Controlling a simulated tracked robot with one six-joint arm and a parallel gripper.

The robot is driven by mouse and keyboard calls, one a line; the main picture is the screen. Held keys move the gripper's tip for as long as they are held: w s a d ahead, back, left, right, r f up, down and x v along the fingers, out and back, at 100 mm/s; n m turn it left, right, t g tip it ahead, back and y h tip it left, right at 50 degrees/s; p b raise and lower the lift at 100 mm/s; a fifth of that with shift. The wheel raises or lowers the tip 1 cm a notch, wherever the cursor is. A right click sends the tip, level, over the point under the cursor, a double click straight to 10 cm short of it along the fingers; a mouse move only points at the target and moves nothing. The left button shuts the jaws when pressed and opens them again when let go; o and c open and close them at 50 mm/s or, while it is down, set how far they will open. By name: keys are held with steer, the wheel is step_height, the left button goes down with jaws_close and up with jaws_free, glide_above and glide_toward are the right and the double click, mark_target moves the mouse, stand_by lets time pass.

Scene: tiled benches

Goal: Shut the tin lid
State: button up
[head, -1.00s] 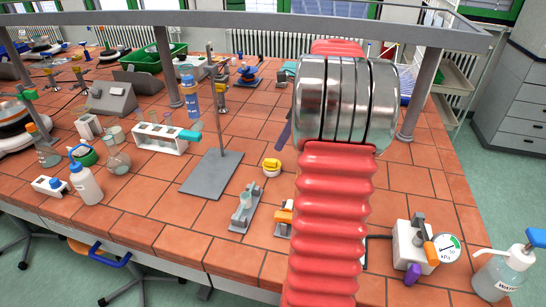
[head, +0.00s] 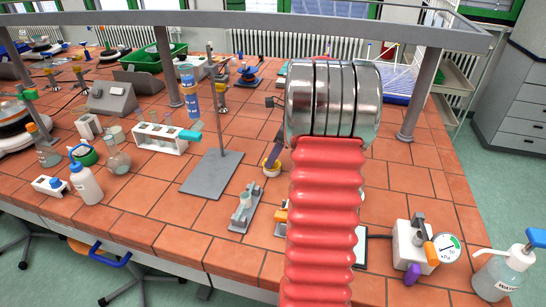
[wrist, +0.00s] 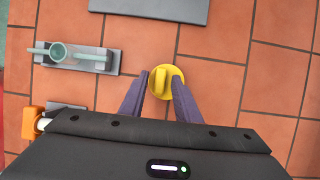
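A round yellow lid with a raised bar across it (wrist: 166,84) lies below my wrist camera. In the head view it (head: 271,168) sits on a low white base on the tiled bench, partly covered by a purple finger. I cannot tell how tightly it is closed. My gripper (wrist: 158,90) is open, its two purple fingers apart with their tips at the near left and near right of the lid. Nothing is held between them. In the head view most of my gripper is hidden behind my arm.
A grey stand with a glass cup (wrist: 72,57) is left of the lid. An orange and white device (wrist: 38,121) is at the lower left. A grey base plate (head: 211,175) with a rod stands behind. A gauge box (head: 414,243) is at the right. Tiles right of the lid are clear.

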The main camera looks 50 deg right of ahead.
jaws_close()
steer(key=shift+a+f, duration=0.15)
stand_by(0.4)
steer(key=shift+o, duration=0.6)
jaws_free()
steer(key=v, duration=1.3)
steer(key=shift+s+a+r, duration=0.2)
steer(key=shift+s+r, duration=0.1)
steer(key=shift+r, duration=0.05)
steer(key=shift+h, duration=0.3)
